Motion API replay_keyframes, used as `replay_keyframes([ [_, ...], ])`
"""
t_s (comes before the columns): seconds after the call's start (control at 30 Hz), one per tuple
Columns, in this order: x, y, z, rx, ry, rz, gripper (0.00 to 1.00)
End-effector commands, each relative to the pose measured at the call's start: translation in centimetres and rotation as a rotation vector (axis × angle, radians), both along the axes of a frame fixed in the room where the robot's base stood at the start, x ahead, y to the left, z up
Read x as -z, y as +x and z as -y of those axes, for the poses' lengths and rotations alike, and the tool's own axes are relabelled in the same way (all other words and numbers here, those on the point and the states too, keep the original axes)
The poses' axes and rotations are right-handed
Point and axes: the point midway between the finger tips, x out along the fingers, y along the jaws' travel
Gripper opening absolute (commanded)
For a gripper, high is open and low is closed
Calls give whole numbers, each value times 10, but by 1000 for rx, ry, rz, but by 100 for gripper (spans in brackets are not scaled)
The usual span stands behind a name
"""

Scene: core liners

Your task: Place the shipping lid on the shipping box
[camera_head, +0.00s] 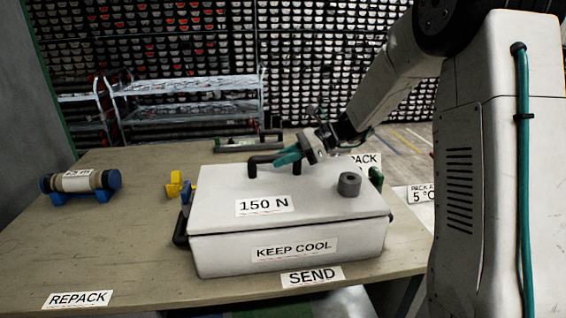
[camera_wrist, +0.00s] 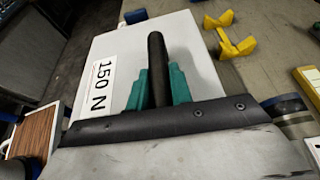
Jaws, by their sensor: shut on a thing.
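The white shipping lid (camera_head: 225,187), labelled "150 N", lies on top of the white shipping box (camera_head: 215,254), labelled "KEEP COOL". The lid looks level and roughly lined up with the box; a dark line shows between them at the right. My gripper (camera_head: 297,155) is at the black handle (camera_head: 262,161) on the lid's top. In the wrist view the teal fingers (camera_wrist: 159,88) are shut on the black handle (camera_wrist: 156,58), one on each side, above the white lid (camera_wrist: 188,38). A grey knob (camera_head: 349,184) stands on the lid's right part. The box's inside is hidden.
A core liner with blue ends (camera_head: 80,182) lies at the table's left. Yellow pieces (camera_head: 175,185) stand just left of the box. Label plates "REPACK" (camera_head: 78,299) and "SEND" (camera_head: 312,276) lie along the front edge.

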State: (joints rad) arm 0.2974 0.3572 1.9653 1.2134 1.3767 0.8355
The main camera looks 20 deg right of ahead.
Motion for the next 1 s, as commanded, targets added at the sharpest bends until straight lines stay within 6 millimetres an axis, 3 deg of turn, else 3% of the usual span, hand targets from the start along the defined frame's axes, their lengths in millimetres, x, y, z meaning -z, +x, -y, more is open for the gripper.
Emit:
replay_keyframes([
  [0.1, 12, 0, 0, -1, 1, -1, 0],
  [0.33, 12, 0, 0, 0, 1, 1, 0],
  [0.37, 13, 0, 0, 0, 0, 0, 24],
  [0.43, 12, 0, 0, 0, 0, 0, 43],
  [0.77, 11, 0, 2, 1, 0, 0, 43],
  [1.0, -3, -6, 35, 5, -1, 3, 43],
])
